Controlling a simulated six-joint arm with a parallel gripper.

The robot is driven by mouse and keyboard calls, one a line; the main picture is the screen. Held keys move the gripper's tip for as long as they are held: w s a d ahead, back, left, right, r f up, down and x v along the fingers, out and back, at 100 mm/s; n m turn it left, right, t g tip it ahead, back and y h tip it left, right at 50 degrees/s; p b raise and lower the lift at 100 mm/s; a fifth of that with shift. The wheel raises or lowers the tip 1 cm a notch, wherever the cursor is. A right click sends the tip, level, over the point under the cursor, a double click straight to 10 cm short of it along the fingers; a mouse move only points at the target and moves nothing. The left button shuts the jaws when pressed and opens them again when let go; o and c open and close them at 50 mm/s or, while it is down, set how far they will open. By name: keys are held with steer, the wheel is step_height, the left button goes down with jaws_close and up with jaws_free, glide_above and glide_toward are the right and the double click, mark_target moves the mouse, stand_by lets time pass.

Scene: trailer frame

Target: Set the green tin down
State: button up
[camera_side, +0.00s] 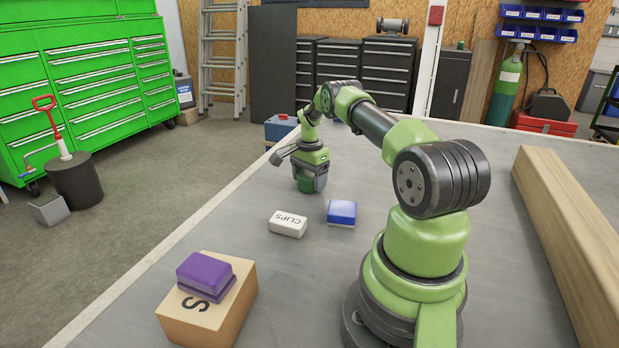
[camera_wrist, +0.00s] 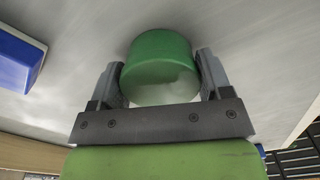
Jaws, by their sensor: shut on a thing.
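The green tin (camera_wrist: 160,65) is a round, short can between the two fingers of my gripper (camera_wrist: 160,85) in the wrist view. My gripper is shut on it. In the side view the tin (camera_side: 306,184) shows below my gripper (camera_side: 308,183), at or just above the grey table top (camera_side: 270,262). I cannot tell whether its base touches the table. The fingers hide parts of its sides.
A white box marked CLIPS (camera_side: 288,223) and a blue box (camera_side: 341,213) lie near the tin. A purple box (camera_side: 206,277) sits on a tan block marked S (camera_side: 208,310) at the front left. A long wooden beam (camera_side: 575,245) lies along the right.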

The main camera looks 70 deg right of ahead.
mark_target(309, 174)
steer(key=o, duration=1)
step_height(309, 174, up, 12)
steer(key=w+a+r+n+t, duration=0.3)
steer(key=a+r+n, duration=0.6)
steer(key=a+r, duration=1.1)
steer(key=s+a+n+t, duration=0.1)
steer(key=s+a+n, duration=0.2)
steer(key=s+a, duration=0.2)
steer(key=s+a+f+n+t+y, duration=0.1)
steer(key=s+a+n, duration=0.2)
steer(key=s+a, duration=0.3)
steer(key=s+a+n+t+y, duration=0.1)
steer(key=s+a+n+t, duration=0.1)
steer(key=s+a, duration=0.3)
steer(key=shift+s+a+f+n, duration=0.25)
steer(key=shift+s+a+n, duration=0.15)
steer(key=shift+n, duration=0.4)
